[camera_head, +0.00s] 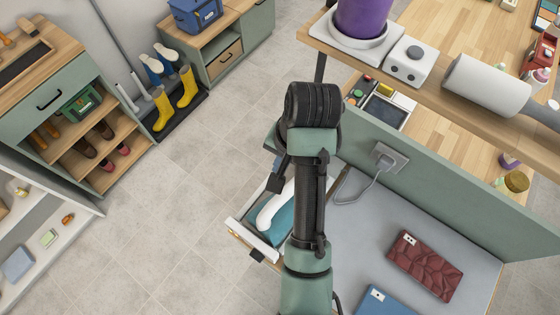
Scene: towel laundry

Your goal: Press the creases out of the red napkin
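The red napkin (425,265) lies on the grey padded board (345,262) at the lower right. Its dark red surface is covered with crease lines, and it has a small white label at its upper left corner. A white curved object (274,208) lies with something teal (284,227) in an open drawer (253,240) left of the board; it may be an iron, but my arm covers part of it. My arm stands upright across the middle of the view.
A blue folded cloth (384,302) with a white label lies at the board's bottom edge. A green panel (440,190) with a socket and grey cord rises behind the board. A wooden shelf (440,92) overhangs beyond it. The tiled floor (185,195) at left is clear.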

